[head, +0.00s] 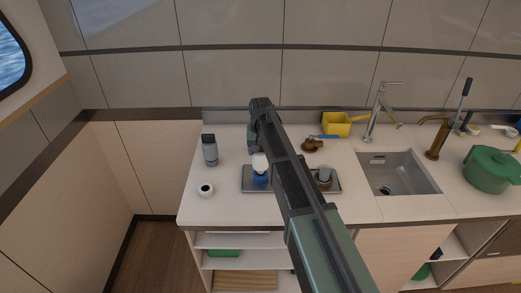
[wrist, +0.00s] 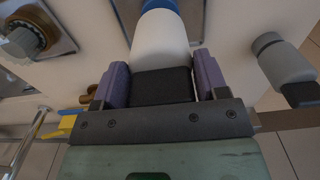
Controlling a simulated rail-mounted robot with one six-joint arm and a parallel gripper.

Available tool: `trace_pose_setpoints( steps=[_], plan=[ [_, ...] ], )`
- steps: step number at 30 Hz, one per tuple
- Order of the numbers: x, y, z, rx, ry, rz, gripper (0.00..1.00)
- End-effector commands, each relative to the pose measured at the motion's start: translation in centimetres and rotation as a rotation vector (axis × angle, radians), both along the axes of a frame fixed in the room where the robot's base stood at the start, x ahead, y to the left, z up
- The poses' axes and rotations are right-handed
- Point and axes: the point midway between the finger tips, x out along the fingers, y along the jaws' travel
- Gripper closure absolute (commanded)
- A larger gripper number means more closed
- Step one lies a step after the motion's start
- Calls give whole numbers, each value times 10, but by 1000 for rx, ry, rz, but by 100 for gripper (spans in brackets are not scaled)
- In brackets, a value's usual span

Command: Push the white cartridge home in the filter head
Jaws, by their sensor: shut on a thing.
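The white cartridge (head: 260,162) stands upright over the blue filter head (head: 260,179), which sits on a dark metal tray (head: 248,186) on the counter. In the wrist view, the cartridge (wrist: 160,42) runs from between my purple fingers to the blue part (wrist: 158,5) at the top edge. My gripper (wrist: 163,72) is shut on the cartridge's near end, with a dark block between the fingers. The cartridge meets the blue part, but how deep it sits cannot be seen. In the head view my arm hides much of the gripper.
A grey bottle (head: 209,150) and a small white cup (head: 205,191) stand left of the tray. A second fitting (head: 324,175) is right of my arm.

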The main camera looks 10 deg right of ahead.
Motion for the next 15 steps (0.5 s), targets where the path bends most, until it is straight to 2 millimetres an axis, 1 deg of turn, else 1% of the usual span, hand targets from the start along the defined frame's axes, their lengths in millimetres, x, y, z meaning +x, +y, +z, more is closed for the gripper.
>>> trace_pose_setpoints(
  steps=[15],
  plan=[
    [0, 0, -14, 0, 0, 0, 75]
  ],
)
